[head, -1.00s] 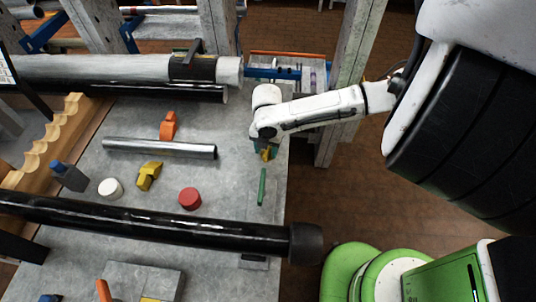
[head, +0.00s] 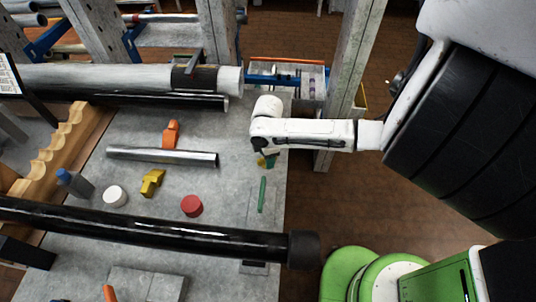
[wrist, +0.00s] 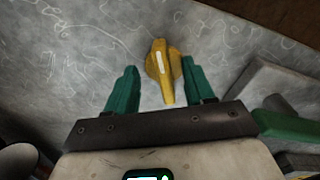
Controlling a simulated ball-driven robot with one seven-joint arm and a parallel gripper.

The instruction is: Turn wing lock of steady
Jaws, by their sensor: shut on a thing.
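The yellow wing lock (wrist: 161,62) stands between the two green fingers of my gripper (wrist: 159,72) in the wrist view. It has a pale mark on its face and its narrow end points down the picture. My gripper is shut on it. The right finger lies close along it; on the left some grey surface shows between finger and lock. In the head view, my gripper (head: 267,161) is at the table's right side, below the end of my white arm. The steady itself is hard to make out.
A green bar (head: 262,194) lies just below my gripper. A long black tube (head: 150,228) crosses the front; a grey tube (head: 120,77) crosses the back. A silver tube (head: 160,156), red cap (head: 191,206) and yellow piece (head: 152,182) lie left. A post (head: 345,85) stands at the back right.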

